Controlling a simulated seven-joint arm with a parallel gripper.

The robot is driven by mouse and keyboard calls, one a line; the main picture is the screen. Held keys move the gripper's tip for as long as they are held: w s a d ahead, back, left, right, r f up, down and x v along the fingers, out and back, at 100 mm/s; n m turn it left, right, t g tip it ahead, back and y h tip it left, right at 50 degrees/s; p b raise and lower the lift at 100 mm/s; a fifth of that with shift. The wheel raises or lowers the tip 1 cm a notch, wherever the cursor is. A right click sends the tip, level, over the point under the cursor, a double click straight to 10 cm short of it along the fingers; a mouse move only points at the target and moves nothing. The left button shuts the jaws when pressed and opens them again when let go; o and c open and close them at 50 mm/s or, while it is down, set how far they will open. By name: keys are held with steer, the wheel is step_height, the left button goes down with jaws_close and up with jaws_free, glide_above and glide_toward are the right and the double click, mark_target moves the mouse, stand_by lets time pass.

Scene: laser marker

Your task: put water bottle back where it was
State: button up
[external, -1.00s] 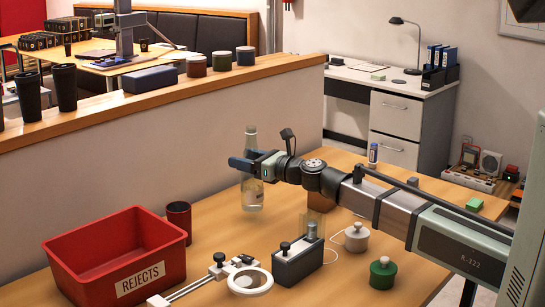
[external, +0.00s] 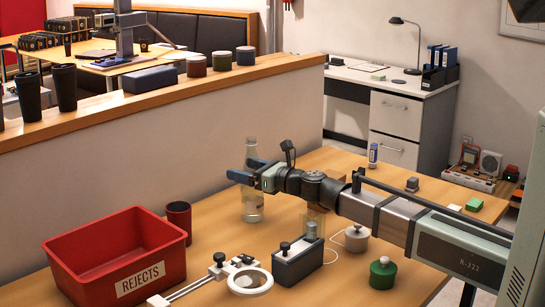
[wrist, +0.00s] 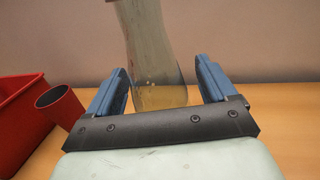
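The clear water bottle (external: 252,206) stands upright on the wooden table, close to the low partition wall. It also shows in the wrist view (wrist: 158,70), between my gripper's fingers, with its top cut off by the frame. My gripper (external: 244,170) is level with the bottle's middle, its blue fingers on either side of it. In the wrist view my gripper (wrist: 163,75) is open, with a clear gap between the right finger and the bottle. The left finger is close to the bottle's edge; whether it touches I cannot tell.
A red REJECTS bin (external: 118,258) and a dark red cup (external: 179,220) stand left of the bottle. In front are a ring-shaped fixture (external: 250,281), a grey box with a knob (external: 297,262), and white (external: 357,239) and green (external: 382,272) knobbed weights. The partition (external: 180,140) rises behind.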

steer(key=shift+o, duration=0.2)
steer(key=shift+r, duration=0.15)
steer(key=v, duration=1.2)
